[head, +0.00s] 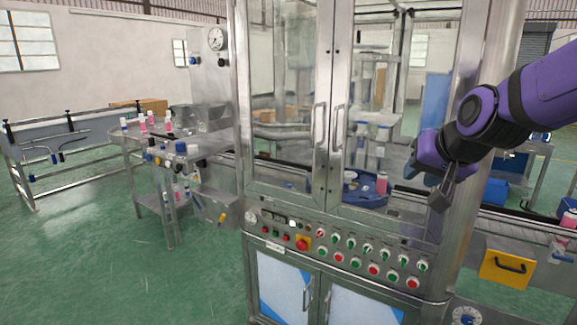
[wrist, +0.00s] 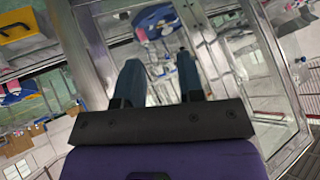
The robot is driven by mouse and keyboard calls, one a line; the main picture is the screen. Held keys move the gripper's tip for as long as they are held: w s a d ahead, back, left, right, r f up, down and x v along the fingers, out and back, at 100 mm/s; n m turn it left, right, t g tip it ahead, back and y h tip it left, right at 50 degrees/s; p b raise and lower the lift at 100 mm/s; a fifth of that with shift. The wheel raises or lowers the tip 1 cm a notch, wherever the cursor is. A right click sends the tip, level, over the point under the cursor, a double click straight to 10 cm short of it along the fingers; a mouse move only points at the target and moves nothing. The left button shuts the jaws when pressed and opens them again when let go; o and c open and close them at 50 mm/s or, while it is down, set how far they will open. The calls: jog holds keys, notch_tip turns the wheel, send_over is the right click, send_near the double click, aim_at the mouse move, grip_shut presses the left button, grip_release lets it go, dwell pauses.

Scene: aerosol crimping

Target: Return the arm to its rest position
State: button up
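My purple arm (head: 545,95) reaches in from the right in the head view. My gripper (head: 440,190) hangs in front of the right side of the crimping machine's glass cabinet, above its control panel. In the wrist view my gripper (wrist: 160,75) has its two dark blue-grey fingers apart, with nothing between them. The cabinet's metal frame and glass lie beyond the fingers.
The glass cabinet doors (head: 325,125) look closed. The control panel (head: 340,250) has several buttons and knobs. A pink bottle (head: 382,184) stands inside the machine. A yellow box (head: 506,268) is at lower right. Green floor (head: 90,255) is clear at left.

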jog(key=s+d+n+g, duration=0.1)
jog(key=s+d, duration=0.1)
jog(key=s, duration=0.9)
jog(key=s+d+n+g+h, duration=0.1)
jog(key=s+d+g, duration=0.1)
jog(key=s, duration=0.8)
jog(key=shift+s+d+r+n+h, duration=0.3)
jog(key=shift+s+d+r+n, duration=0.1)
jog(key=shift+d+r, duration=0.1)
jog(key=shift+w, duration=0.1)
jog(key=shift+c, duration=0.4)
